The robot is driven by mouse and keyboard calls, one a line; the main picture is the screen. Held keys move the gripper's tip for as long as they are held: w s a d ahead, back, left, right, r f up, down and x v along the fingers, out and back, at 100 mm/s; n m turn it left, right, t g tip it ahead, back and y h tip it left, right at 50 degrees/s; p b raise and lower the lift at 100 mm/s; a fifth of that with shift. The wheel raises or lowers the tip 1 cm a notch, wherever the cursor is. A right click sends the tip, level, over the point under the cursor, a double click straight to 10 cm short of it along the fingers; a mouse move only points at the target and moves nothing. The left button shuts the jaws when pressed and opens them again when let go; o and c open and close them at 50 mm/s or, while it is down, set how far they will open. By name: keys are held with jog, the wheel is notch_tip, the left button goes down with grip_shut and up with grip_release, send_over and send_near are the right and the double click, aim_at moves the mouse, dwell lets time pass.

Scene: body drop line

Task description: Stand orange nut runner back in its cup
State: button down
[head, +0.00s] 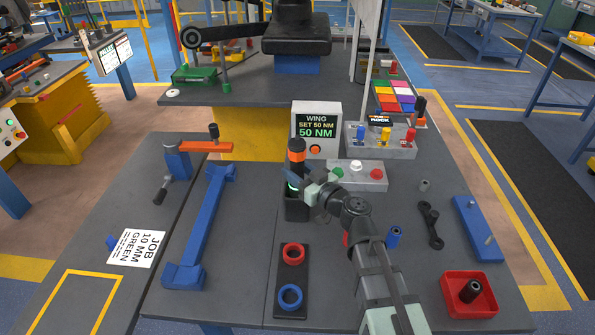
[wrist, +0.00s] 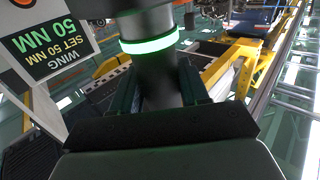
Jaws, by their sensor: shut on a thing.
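The orange nut runner (head: 297,156) is a dark upright cylinder with an orange band near its top and a lit green ring. My gripper (head: 299,182) is shut on its body from the right side. In the wrist view the gripper's fingers (wrist: 160,88) close on either side of the dark body of the nut runner (wrist: 152,22), just below the glowing green ring. The dark square cup (head: 297,210) is directly below the gripper. The tool's lower end is hidden, so I cannot tell if it is inside the cup or just above it.
A display (head: 316,125) reading 50 NM stands behind the cup. A button box (head: 357,176) is to the right. A black plate (head: 291,270) with red and blue rings lies in front. A blue bar (head: 207,225) lies left. A red tray (head: 469,296) sits at front right.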

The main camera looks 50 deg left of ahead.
aim_at(302, 174)
jog(key=shift+f, duration=0.1)
jog(key=c, duration=0.6)
grip_release()
jog(key=shift+o, duration=0.2)
jog(key=d, duration=0.7)
jog(key=shift+d, duration=0.3)
jog(key=shift+w, duration=0.1)
